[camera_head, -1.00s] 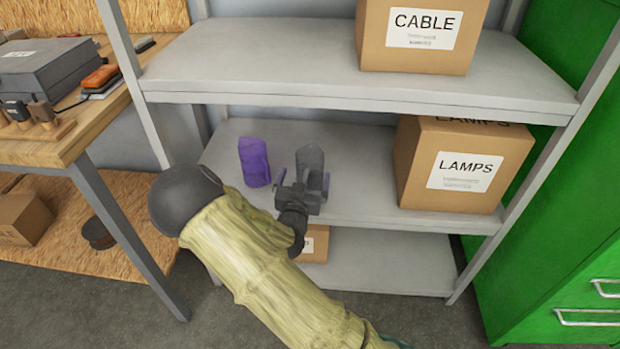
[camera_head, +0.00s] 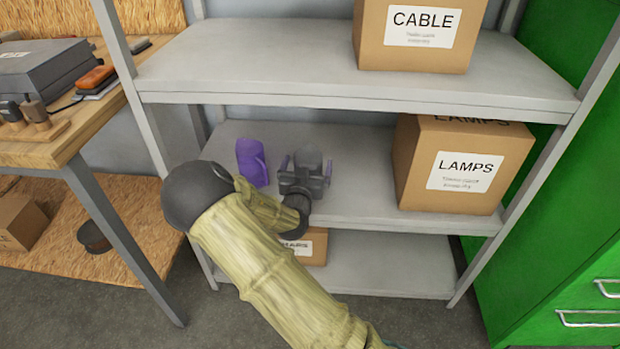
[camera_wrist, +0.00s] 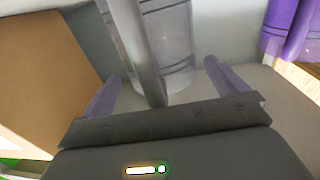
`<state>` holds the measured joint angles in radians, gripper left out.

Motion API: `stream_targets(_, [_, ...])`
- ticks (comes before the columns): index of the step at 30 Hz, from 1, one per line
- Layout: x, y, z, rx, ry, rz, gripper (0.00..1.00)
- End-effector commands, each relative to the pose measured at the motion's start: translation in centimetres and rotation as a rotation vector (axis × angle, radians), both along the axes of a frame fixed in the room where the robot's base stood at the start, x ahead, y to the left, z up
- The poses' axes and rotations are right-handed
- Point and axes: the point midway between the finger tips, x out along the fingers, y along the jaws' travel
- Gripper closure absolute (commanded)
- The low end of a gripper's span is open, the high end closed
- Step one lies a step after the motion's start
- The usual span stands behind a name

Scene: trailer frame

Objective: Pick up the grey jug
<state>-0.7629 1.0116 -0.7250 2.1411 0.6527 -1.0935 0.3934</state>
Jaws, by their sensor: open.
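The grey jug (camera_head: 309,160) stands upright on the middle shelf (camera_head: 358,190), partly hidden behind my gripper in the head view. My gripper (camera_head: 307,174) is open right in front of the jug at shelf level. In the wrist view the jug (camera_wrist: 165,45) fills the top middle, with its upright handle (camera_wrist: 147,60) facing my gripper. The two fingers of my gripper (camera_wrist: 162,85) stand apart, one on each side of the jug's lower part and handle. I cannot tell whether either finger touches it.
A purple jug (camera_head: 251,162) stands close on the left of the grey jug. The LAMPS box (camera_head: 462,165) is to the right on the same shelf. The upper shelf (camera_head: 250,75) with the CABLE box (camera_head: 415,35) is overhead. A shelf post (camera_head: 125,75) is at left.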

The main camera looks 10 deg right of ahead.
Motion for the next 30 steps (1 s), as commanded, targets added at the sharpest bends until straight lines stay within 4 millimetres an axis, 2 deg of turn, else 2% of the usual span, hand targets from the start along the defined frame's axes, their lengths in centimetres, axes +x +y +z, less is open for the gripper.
stream_targets(9, [0.0, 0.1, 0.0, 0.0, 0.0, 0.001, 0.02])
stream_targets(18, [0.0, -0.3, 0.0, 0.0, 0.0, -0.005, 0.61])
stream_targets(19, [0.0, -0.3, 0.0, 0.0, 0.0, -0.005, 0.63])
stream_targets(26, [0.0, -0.3, 0.1, 0.0, 0.0, -0.005, 0.63])
stream_targets(30, [0.0, -0.3, 1.3, 0.002, -0.002, -0.005, 0.64])
